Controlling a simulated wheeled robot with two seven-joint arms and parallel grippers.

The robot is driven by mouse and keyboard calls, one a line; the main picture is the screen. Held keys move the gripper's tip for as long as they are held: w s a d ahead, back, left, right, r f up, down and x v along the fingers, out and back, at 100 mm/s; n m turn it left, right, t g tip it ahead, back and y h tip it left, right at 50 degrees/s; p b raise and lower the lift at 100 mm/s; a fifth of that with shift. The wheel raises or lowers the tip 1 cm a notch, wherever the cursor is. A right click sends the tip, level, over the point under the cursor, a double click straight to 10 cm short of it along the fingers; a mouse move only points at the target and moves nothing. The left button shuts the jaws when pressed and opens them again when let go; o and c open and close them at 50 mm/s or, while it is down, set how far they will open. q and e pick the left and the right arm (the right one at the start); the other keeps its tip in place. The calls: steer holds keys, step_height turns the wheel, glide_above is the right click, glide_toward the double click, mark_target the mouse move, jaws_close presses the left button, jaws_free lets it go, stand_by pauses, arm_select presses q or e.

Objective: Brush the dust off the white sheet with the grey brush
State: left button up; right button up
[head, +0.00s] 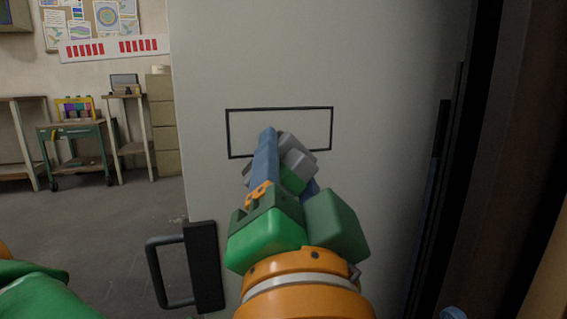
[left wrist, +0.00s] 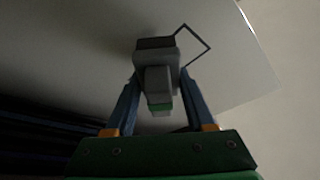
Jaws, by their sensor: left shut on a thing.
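A large upright white sheet (head: 390,60) fills the middle of the head view. A thin black rectangle (head: 228,134) is outlined on it. I cannot make out dust on it. My left gripper (head: 285,160), with blue fingers, is in front of the rectangle's lower part. It is shut on the grey brush (head: 298,157), which has a green part. In the left wrist view the brush (left wrist: 158,75) sits between the two fingers, with one corner of the rectangle (left wrist: 208,45) showing beside it. I cannot tell whether the brush touches the sheet.
A black handle (head: 203,268) stands out at the sheet's lower left edge. A dark upright frame (head: 475,180) is close on the right. Behind at left are a green cart (head: 75,133), a cabinet (head: 162,125) and open floor (head: 100,225).

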mark_target(312, 140)
arm_select(q)
steer(key=shift+w+a, duration=0.2)
steer(key=shift+w, duration=0.3)
steer(key=shift+w+a, duration=0.15)
steer(key=shift+w, duration=0.35)
stand_by(0.5)
steer(key=shift+d, duration=0.1)
steer(key=d, duration=0.1)
steer(key=d+p, duration=0.1)
steer(key=shift+w+d+r, duration=0.1)
steer(key=shift+w+d, duration=0.3)
steer(key=shift+w+d+p, duration=0.1)
steer(key=shift+d+p, duration=0.2)
steer(key=shift+d, duration=0.2)
steer(key=shift+w, duration=0.15)
steer(key=a, duration=0.1)
steer(key=s+a+b, duration=0.1)
steer(key=a, duration=0.1)
steer(key=shift+a, duration=0.15)
steer(key=shift+s+a, duration=0.1)
steer(key=shift+a, duration=0.25)
